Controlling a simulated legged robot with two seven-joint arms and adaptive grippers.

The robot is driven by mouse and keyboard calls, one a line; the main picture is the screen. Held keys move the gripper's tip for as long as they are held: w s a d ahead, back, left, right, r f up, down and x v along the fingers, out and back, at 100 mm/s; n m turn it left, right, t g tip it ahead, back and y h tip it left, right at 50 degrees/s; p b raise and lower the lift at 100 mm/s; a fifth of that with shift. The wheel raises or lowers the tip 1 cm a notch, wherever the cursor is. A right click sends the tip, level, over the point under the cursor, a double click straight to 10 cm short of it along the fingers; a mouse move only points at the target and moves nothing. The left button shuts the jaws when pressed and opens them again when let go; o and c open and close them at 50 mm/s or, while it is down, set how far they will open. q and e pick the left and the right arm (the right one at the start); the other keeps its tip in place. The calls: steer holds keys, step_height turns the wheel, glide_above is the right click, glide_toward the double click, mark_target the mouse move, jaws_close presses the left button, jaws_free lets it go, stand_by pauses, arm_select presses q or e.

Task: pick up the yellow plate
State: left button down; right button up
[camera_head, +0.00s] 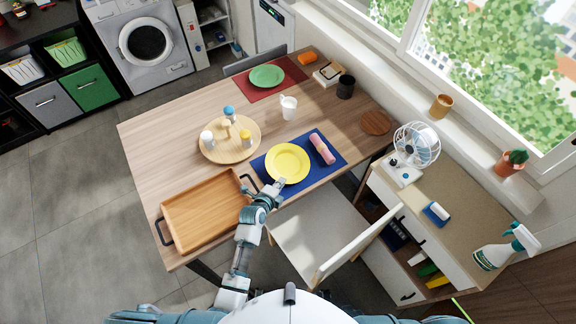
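The yellow plate (287,163) lies on a blue placemat (327,169) at the near side of the wooden table. My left gripper (279,183) is at the plate's near rim, a little left of its middle. It overlaps the rim in the picture. The fingers are too small to tell whether they touch the plate, or are open or shut. The plate looks flat on the mat. My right gripper is not in view.
A wooden tray (203,212) with dark handles is left of my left arm. A rolled pink napkin (322,149) lies right of the plate. A round board (215,153) holds shakers, and a white mug (288,107) stands behind. A white chair (318,229) is close in front.

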arm_select(q)
steer(key=shift+s+a+f, duration=0.1)
steer(key=shift+a+f, duration=0.05)
steer(key=shift+a, duration=0.1)
